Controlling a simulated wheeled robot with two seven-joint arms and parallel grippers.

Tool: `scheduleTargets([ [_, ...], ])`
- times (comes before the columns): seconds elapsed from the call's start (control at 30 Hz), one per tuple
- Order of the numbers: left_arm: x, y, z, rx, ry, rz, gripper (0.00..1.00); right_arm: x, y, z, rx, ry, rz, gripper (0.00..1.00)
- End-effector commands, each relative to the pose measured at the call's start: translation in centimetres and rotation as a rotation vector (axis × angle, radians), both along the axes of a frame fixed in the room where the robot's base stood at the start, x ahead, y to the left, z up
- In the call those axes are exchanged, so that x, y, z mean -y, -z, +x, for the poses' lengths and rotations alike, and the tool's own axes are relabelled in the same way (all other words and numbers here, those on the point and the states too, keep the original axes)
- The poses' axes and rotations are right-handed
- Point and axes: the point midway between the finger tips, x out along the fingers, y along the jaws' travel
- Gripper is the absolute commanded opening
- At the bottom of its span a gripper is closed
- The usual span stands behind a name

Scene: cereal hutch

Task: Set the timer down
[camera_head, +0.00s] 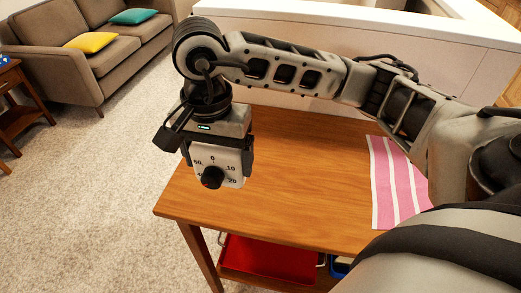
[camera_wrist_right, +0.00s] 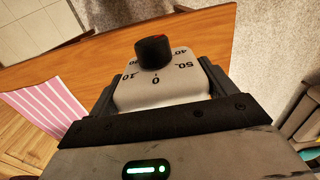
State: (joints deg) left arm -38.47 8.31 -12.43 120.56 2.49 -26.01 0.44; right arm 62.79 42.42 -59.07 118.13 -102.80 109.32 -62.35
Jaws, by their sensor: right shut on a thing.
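The timer (camera_head: 224,161) is a white block with a black knob with a red mark and numbers round it. My right gripper (camera_head: 217,170) points down and is shut on the timer, one finger on each side. The timer is in front of the left part of the wooden table (camera_head: 290,190) in the head view; I cannot tell whether its base touches the top. In the right wrist view the timer (camera_wrist_right: 160,88) sits between the dark fingers, its knob facing away from the palm. My left gripper is out of view.
A pink and white striped cloth (camera_head: 393,180) lies at the table's right. A red tray (camera_head: 270,257) is on the shelf below. The tabletop between timer and cloth is clear. A sofa (camera_head: 95,50) stands at the back left.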

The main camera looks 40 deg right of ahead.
Motion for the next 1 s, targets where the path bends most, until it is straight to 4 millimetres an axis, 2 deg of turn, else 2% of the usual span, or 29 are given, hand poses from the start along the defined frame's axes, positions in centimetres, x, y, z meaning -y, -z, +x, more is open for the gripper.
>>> scheduleTargets([
  [0.03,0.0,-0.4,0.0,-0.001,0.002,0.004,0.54,1.5,0.4,0.4,-0.005,0.010,-0.004,0.56],
  [0.2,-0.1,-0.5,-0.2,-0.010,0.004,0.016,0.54,5.4,2.3,2.0,-0.002,0.008,-0.003,0.56],
  [0.4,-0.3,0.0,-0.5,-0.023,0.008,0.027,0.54,7.8,6.0,3.1,-0.002,0.002,-0.002,0.56],
  [0.7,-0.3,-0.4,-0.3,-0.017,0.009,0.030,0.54,9.5,8.4,3.8,-0.002,0.002,-0.001,0.56],
  [0.9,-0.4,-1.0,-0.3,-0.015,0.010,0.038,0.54,9.3,10.9,3.8,-0.001,-0.001,0.000,0.56],
  [1.0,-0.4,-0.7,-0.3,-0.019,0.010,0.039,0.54,9.3,11.2,3.8,0.001,-0.001,0.000,0.56],
])
